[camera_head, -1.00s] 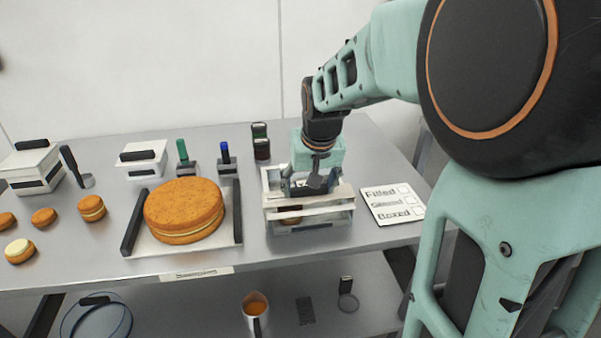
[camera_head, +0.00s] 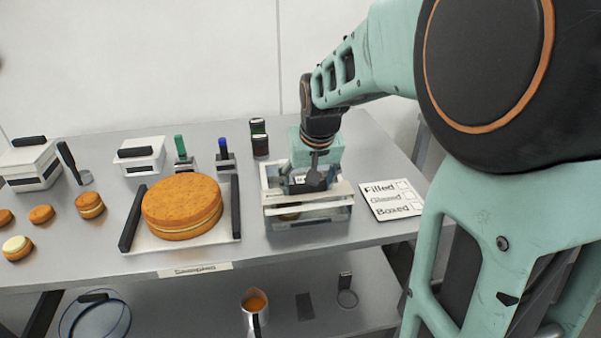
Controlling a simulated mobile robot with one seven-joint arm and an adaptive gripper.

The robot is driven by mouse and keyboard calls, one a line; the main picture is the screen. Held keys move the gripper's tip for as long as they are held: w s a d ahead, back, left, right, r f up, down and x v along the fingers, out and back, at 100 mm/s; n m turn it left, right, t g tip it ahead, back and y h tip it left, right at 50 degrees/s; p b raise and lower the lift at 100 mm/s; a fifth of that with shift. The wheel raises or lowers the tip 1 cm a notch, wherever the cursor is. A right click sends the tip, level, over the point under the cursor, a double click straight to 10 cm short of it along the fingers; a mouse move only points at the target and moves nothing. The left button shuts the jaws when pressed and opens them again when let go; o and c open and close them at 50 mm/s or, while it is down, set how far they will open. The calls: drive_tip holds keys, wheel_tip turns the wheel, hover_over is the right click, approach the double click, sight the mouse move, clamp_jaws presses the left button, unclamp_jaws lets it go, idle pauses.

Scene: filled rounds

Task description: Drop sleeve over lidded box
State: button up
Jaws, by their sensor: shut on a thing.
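A pale, frame-like sleeve (camera_head: 318,200) is at the right part of the table, with a pale box (camera_head: 312,222) low inside or under it. The two overlap closely, and I cannot tell how far the sleeve is down around the box. Something brownish shows dimly through the front. My gripper (camera_head: 309,184) points down into the sleeve's top opening and is shut on it; the fingertips and the exact grip are partly hidden. The box's lid cannot be made out clearly.
A card (camera_head: 392,200) reading Filled, Glazed, Boxed lies to the right. A large filled cake (camera_head: 182,207) on a tray (camera_head: 152,245) stands close on the left. White lidded boxes (camera_head: 30,165) and small cakes are further left.

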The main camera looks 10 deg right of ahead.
drive_tip(key=shift+f, duration=0.3)
drive_tip(key=o, duration=1.1)
drive_tip(key=o, duration=0.4)
drive_tip(key=shift+o, duration=0.2)
drive_tip(key=shift+r, duration=0.1)
drive_tip(key=shift+r+p, duration=2.4)
drive_tip(key=shift+r, duration=1.1)
